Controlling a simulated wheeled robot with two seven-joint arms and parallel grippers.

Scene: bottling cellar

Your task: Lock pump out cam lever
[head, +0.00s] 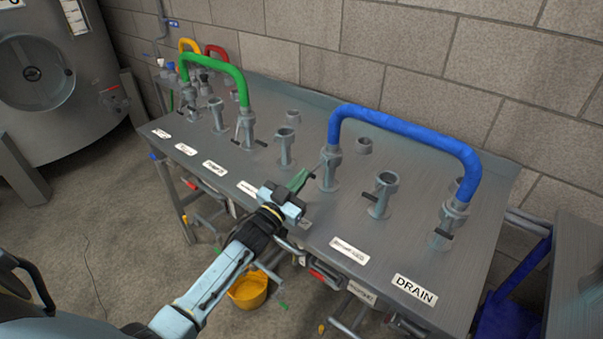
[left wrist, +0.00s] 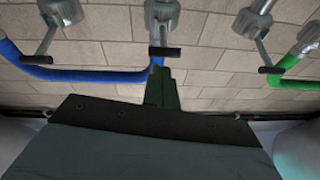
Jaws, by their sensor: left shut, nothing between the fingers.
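A blue hose (head: 405,126) arches between two upright ports. Its left coupling (head: 330,160) and right coupling (head: 453,213) both have dark-handled cam levers. The labels by the ports are too small to read, except DRAIN (head: 414,289), so I cannot tell which is pump out. My left gripper (head: 299,181) is shut and empty, just in front of and left of the left blue coupling. In the left wrist view, my shut fingers (left wrist: 161,88) point at a black lever handle (left wrist: 165,52) under the middle port; I cannot tell whether they touch. My right gripper is not in view.
A green hose (head: 215,62) and its couplings stand left, with yellow and red hoses (head: 217,50) behind. The bench front is mostly clear. A yellow bucket (head: 248,290) is on the floor below.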

